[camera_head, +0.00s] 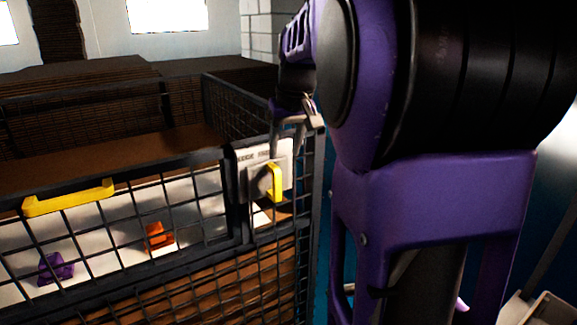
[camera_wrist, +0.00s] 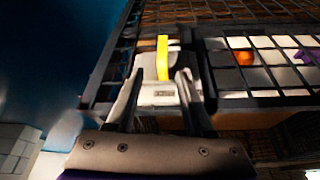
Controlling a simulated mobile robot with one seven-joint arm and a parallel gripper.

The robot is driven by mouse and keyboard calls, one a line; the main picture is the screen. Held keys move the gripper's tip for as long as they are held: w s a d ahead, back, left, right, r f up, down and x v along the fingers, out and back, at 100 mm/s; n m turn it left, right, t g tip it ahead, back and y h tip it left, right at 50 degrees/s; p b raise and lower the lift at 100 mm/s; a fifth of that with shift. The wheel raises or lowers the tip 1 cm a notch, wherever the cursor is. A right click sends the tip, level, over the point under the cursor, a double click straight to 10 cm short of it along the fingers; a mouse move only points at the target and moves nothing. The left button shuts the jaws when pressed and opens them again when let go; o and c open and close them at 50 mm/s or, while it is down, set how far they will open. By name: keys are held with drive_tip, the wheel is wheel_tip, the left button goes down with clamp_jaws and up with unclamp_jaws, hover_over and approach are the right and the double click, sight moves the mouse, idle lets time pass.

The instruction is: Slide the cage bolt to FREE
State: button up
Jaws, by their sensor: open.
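The cage bolt's yellow handle (camera_head: 275,183) stands out from a pale plate (camera_head: 246,158) at the right end of the cage front. Small dark lettering runs along the plate's top, too small to read surely. My gripper (camera_head: 286,143) is open, with its fingers pointing down over the plate. In the wrist view my gripper (camera_wrist: 161,78) has one finger on each side of the yellow handle (camera_wrist: 163,58), with gaps showing. I cannot tell whether the fingertips reach as deep as the handle. The fingers and my arm hide part of the plate in the head view.
The black wire cage (camera_head: 120,165) fills the left, with a yellow bar (camera_head: 68,198) on its front. Behind the mesh are an orange piece (camera_head: 158,236) and a purple piece (camera_head: 56,268). A blue surface (camera_wrist: 60,50) lies beside the cage.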

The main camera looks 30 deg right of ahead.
drive_tip(key=v, duration=0.4)
drive_tip(key=shift+w, duration=0.1)
idle(0.3)
